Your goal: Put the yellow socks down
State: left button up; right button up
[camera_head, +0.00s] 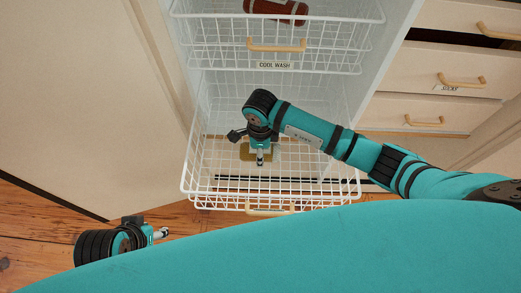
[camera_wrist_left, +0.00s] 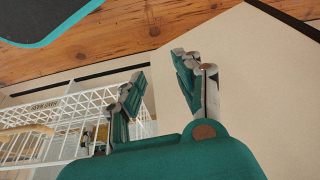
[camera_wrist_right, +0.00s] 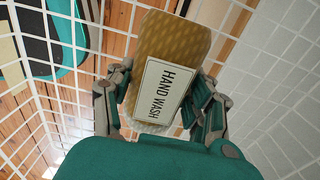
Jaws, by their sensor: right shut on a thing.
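The yellow socks (camera_wrist_right: 172,38) are a mustard bundle with small dots and a white HAND WASH label, clear in the right wrist view. My right gripper (camera_wrist_right: 163,95) is shut on them, one finger on each side. In the head view my right gripper (camera_head: 260,158) is inside the lower wire basket (camera_head: 205,180), and the socks (camera_head: 246,153) show partly below it. Whether they touch the basket floor cannot be told. My left gripper (camera_head: 160,233) is low at the left, outside the basket; in the left wrist view (camera_wrist_left: 160,95) its fingers are apart and empty.
Drawers (camera_head: 430,75) with wooden handles stand at the right. A pale panel (camera_head: 90,110) is at the left. The wooden floor (camera_head: 45,230) is bare near my left gripper.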

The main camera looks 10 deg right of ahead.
jog(key=shift+f, duration=0.15)
jog(key=o, duration=1.2)
jog(key=shift+c, duration=0.2)
pick_arm(q)
jog(key=shift+f, duration=0.15)
pick_arm(e)
jog(key=shift+r, duration=0.4)
notch_tip(320, 180, up, 3)
jog(key=shift+w+r+p, duration=0.1)
jog(key=shift+p, duration=0.45)
pick_arm(q)
jog(key=p+x, duration=0.1)
jog(key=x, duration=0.4)
jog(key=shift+d+f+p, duration=0.1)
jog(key=shift+f+p, duration=0.1)
jog(key=shift+p, duration=0.1)
pick_arm(e)
notch_tip(320, 180, up, 8)
jog(key=shift+r, duration=0.2)
